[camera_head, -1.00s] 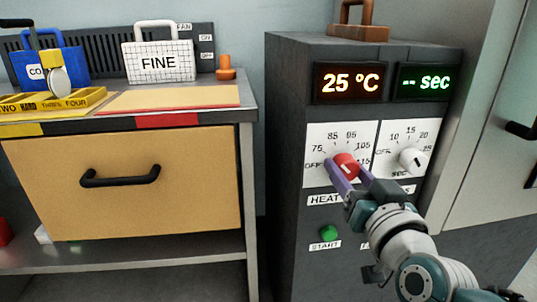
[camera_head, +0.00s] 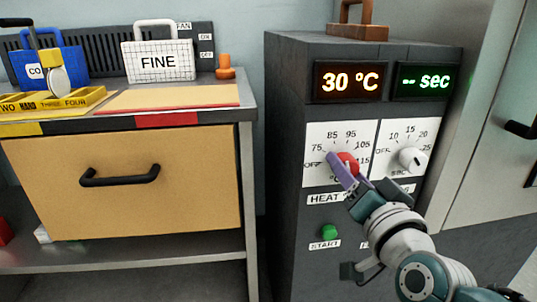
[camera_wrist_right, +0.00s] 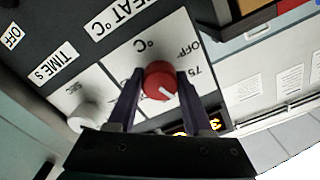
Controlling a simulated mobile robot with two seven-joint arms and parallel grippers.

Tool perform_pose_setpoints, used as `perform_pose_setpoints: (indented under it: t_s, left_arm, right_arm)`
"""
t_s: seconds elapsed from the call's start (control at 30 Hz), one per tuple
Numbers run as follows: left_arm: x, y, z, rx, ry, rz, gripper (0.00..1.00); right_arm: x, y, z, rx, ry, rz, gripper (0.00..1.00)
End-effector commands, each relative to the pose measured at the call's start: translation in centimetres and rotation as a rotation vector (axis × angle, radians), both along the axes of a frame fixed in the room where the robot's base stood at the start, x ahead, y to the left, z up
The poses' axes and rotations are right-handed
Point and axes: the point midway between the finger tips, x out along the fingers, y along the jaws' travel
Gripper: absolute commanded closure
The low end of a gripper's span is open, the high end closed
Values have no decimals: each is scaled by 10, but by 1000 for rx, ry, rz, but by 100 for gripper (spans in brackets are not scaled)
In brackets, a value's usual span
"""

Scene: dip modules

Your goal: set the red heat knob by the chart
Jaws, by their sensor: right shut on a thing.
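The red heat knob (camera_head: 347,163) sits on a white dial panel of the dark cabinet; it also shows in the right wrist view (camera_wrist_right: 159,80). Its dial has an OFF mark and numbers including 75, 85, 95, 105 and 115. In the wrist view the knob's white mark points toward the lower right. My right gripper (camera_head: 347,170) is shut on the knob, with one purple finger on each side (camera_wrist_right: 159,88). The orange display (camera_head: 349,82) above reads 30 °C. My left gripper is not in view. I cannot identify the chart for certain.
A white SEC knob (camera_head: 412,159) is close on the right, under a green "-- sec" display (camera_head: 426,82). A green START button (camera_head: 329,233) is below. White printed sheets (camera_wrist_right: 292,82) show in the wrist view, too small to read. A drawer bench (camera_head: 247,110) stands left.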

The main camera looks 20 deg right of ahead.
Motion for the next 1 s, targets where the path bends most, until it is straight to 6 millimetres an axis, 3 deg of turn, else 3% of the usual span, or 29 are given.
perform_pose_setpoints:
  t_s: [0.2, 0.23, 0.5, 0.77, 1.0]
  left_arm:
    - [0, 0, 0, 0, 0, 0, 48]
    - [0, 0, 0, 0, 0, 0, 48]
    - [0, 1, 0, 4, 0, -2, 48]
    - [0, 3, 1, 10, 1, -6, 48]
    - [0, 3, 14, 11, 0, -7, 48]
  right_arm:
    - [0, 0, 2, -2, -5, -1, 100]
    - [0, 0, 2, -2, -5, -1, 48]
    - [0, 0, 1, -2, -2, 0, 19]
    - [-2, 0, 1, -2, 0, 0, 19]
    - [-36, 9, 2, -1, 4, 0, 19]
